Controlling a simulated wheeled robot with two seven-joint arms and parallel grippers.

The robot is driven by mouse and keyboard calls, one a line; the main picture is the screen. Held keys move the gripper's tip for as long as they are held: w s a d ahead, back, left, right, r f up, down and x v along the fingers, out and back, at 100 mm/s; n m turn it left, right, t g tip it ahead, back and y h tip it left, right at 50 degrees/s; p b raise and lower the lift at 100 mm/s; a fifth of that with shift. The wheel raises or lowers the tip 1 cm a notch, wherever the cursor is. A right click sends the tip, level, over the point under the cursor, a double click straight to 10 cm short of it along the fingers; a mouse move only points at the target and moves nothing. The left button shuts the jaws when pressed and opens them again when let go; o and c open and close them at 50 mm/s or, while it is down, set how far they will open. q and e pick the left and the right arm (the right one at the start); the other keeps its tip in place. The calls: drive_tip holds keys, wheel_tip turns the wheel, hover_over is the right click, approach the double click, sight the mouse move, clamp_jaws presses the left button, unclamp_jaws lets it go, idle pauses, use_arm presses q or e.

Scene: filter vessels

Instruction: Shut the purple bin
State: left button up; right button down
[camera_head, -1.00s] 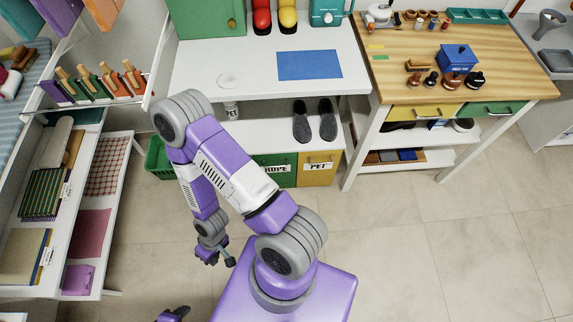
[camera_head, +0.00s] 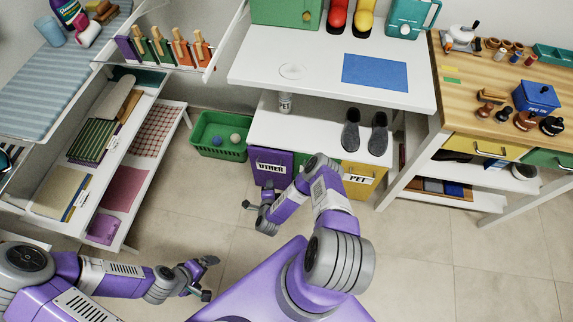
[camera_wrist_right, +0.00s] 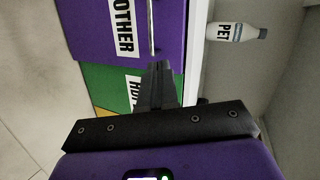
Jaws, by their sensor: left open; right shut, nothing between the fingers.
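The purple bin (camera_head: 272,158), labelled OTHER, is under the white shelf, at the left end of the bin row. Its front and bar handle fill the top of the right wrist view (camera_wrist_right: 90,28). I cannot tell whether its front is fully flush. My right gripper (camera_head: 267,188) is in front of the bin, low down. In the wrist view its fingers (camera_wrist_right: 160,68) are together and empty, with tips by the handle's lower end; contact is unclear. My left gripper (camera_head: 208,278) is open and empty above the floor, away from the bin.
A green HDPE bin (camera_wrist_right: 118,88) adjoins the purple one; a yellow PET bin (camera_head: 363,181) is further right. A green basket (camera_head: 219,136) with balls stands left on the floor. Slippers (camera_head: 350,137) and a white PET bottle (camera_head: 285,102) are above the bins.

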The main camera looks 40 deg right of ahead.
drive_tip(key=s+d+f+m+h, duration=0.1)
drive_tip(key=s+d+m+h, duration=0.1)
drive_tip(key=d+m+h, duration=0.1)
drive_tip(key=g+b, duration=0.1)
drive_tip(key=b, duration=0.5)
approach(288, 158)
drive_tip(key=x, duration=0.5)
drive_tip(key=shift+w+d+f, duration=0.2)
drive_tip(key=shift+w+d, duration=0.05)
drive_tip(key=shift+d, duration=0.05)
drive_tip(key=shift+w+d+r, duration=0.1)
drive_tip(key=shift+w+d, duration=0.15)
